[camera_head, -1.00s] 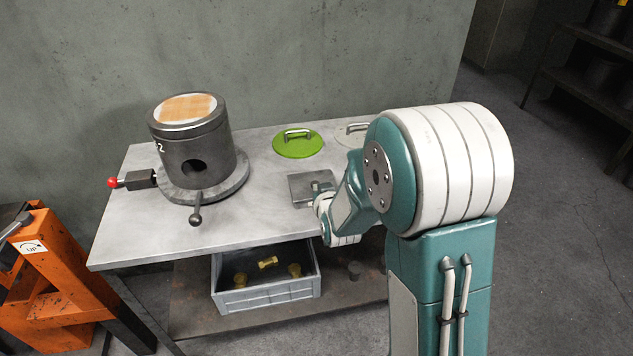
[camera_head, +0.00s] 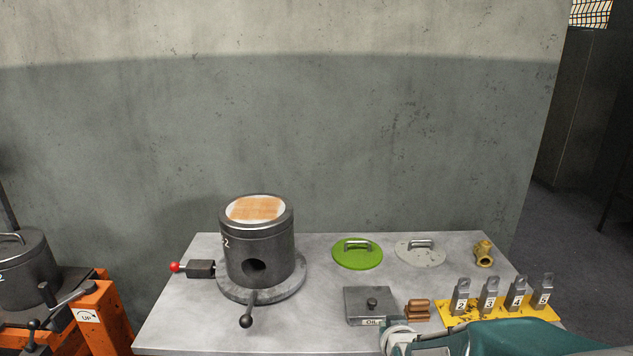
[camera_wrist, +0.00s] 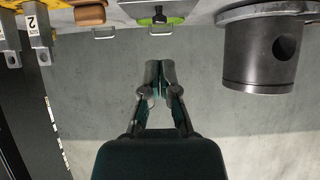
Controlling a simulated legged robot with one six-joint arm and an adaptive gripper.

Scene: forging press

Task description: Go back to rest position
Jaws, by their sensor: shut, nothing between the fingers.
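My gripper (camera_wrist: 160,78) shows in the wrist view with its two fingertips together and nothing between them. Its picture is upside down, with the table along the top edge. In the head view only part of my arm shows at the bottom right, and the gripper's fingers are hidden or out of frame. The dark cylindrical furnace (camera_head: 258,245) with a tan top stands on the table (camera_head: 190,325); it also shows at the right of the wrist view (camera_wrist: 262,55). The fingers appear apart from every object.
A green lid (camera_head: 357,254), a grey lid (camera_head: 420,252), a brass fitting (camera_head: 483,254), an oil box (camera_head: 368,304) and numbered metal blocks (camera_head: 490,296) on a yellow base lie on the table. An orange lift frame (camera_head: 98,318) stands at left. A concrete wall (camera_head: 330,120) is behind.

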